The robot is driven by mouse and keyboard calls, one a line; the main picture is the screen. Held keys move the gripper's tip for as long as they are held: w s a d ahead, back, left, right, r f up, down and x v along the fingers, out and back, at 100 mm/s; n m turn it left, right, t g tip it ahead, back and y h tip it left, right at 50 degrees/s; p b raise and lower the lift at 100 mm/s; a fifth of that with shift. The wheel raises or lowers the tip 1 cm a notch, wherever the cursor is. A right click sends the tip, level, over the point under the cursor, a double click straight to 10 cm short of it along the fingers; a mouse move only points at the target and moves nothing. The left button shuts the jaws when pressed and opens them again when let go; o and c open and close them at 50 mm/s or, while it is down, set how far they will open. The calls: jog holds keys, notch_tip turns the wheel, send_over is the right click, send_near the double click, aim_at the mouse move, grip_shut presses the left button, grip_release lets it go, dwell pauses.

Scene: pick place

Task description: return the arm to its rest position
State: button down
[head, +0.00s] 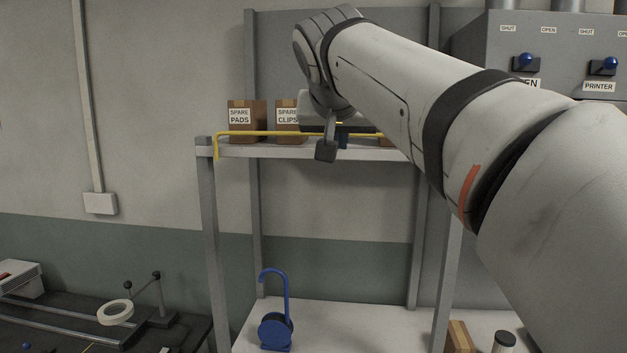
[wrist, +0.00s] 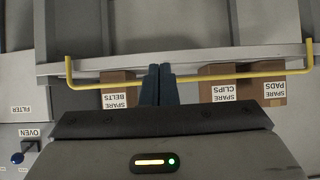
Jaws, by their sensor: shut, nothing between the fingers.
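My arm reaches from the right of the head view across to the front of the upper shelf. My gripper (wrist: 160,68) shows in the wrist view with its two dark blue fingers together and nothing between them. In the head view the gripper is mostly hidden behind my wrist, in front of the shelf. The fingers overlap the yellow rail (wrist: 210,79) in the wrist view; I cannot tell whether they touch it.
The upper shelf (head: 300,150) holds cardboard boxes marked pads (head: 246,116), clips (head: 288,115) and belts (wrist: 118,90). A grey cabinet (head: 560,50) with blue knobs stands right. A blue hooked object (head: 276,328) stands on the lower shelf. A tape roll (head: 115,312) lies left.

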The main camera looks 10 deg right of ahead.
jog(key=shift+s+a+r, duration=0.1)
jog(key=shift+s+a, duration=0.15)
jog(key=shift+s, duration=0.55)
jog(key=s+f+n+g+y+b, duration=0.1)
jog(key=s+f, duration=0.5)
jog(key=f, duration=0.8)
jog(key=s+f+n+g+y+b, duration=0.1)
jog(key=s+f+g, duration=0.2)
jog(key=s+f, duration=0.4)
jog(key=s+f+n+g+y+b, duration=0.1)
jog(key=s+f+g, duration=0.2)
jog(key=f, duration=1.9)
jog(key=s, duration=0.4)
jog(key=shift+d+n+b, duration=0.3)
jog(key=shift+f, duration=0.1)
